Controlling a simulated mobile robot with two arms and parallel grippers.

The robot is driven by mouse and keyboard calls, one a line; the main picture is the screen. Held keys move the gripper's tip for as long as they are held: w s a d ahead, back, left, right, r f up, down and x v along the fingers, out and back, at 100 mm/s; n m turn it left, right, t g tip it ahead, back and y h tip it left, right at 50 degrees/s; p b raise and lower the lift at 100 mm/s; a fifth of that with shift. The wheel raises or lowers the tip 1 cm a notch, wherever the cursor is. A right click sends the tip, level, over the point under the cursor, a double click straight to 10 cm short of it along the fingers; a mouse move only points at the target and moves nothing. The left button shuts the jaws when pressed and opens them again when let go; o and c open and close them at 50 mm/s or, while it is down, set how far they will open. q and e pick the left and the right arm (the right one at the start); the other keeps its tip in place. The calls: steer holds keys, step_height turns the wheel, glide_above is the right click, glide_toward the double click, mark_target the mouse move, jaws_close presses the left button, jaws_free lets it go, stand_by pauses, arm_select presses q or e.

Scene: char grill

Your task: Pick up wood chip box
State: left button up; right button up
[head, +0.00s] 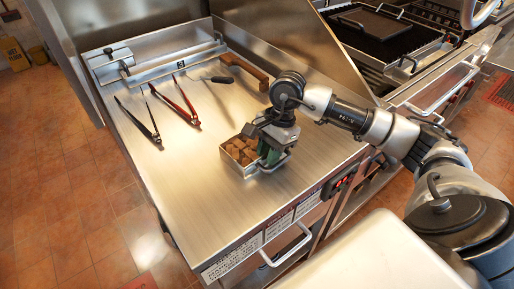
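The wood chip box (238,169) is a small open metal tray filled with brown wood chunks. It stands on the steel counter (210,205), right of the middle. My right gripper (268,160) points down at the box's right side, where a handle shows, and overlaps it in the head view. Its fingers are partly hidden by the gripper body, so I cannot tell whether they are closed on the box. My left gripper is not in view.
Black tongs (146,121), red tongs (176,105), a black-handled tool (215,79) and a wooden-handled tool (246,70) lie farther back. A grill (385,35) stands at the upper right. The counter's front left is clear.

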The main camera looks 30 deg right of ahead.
jaws_close()
steer(key=shift+w+r, duration=0.1)
steer(key=shift+r, duration=0.1)
